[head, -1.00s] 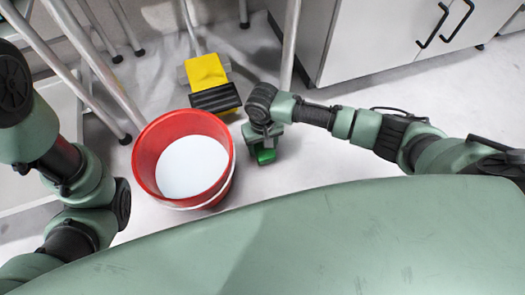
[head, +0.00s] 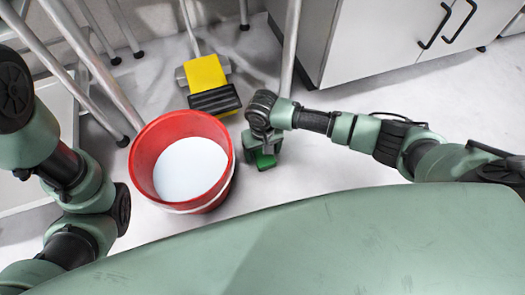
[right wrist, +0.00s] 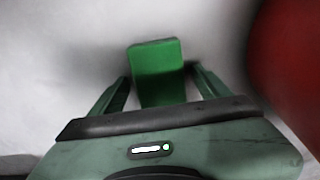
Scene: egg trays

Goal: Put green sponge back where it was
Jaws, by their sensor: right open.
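The green sponge (head: 265,160) is on the light floor just right of the red bucket, partly hidden under my right gripper in the head view. In the right wrist view the sponge (right wrist: 157,68) stands out between and a little beyond the two fingers. My right gripper (right wrist: 160,90) is open, with one finger on either side of the sponge and small gaps visible. In the head view my right gripper (head: 262,150) points down at the floor. My left arm shows at the left edge, but its gripper is out of view.
The red bucket (head: 148,150) with whitish liquid stands close left of my right gripper; its red side (right wrist: 295,60) fills the right of the wrist view. A yellow and black mop head (head: 206,75) lies behind it. Metal legs and a grey cabinet (head: 365,45) stand at the back.

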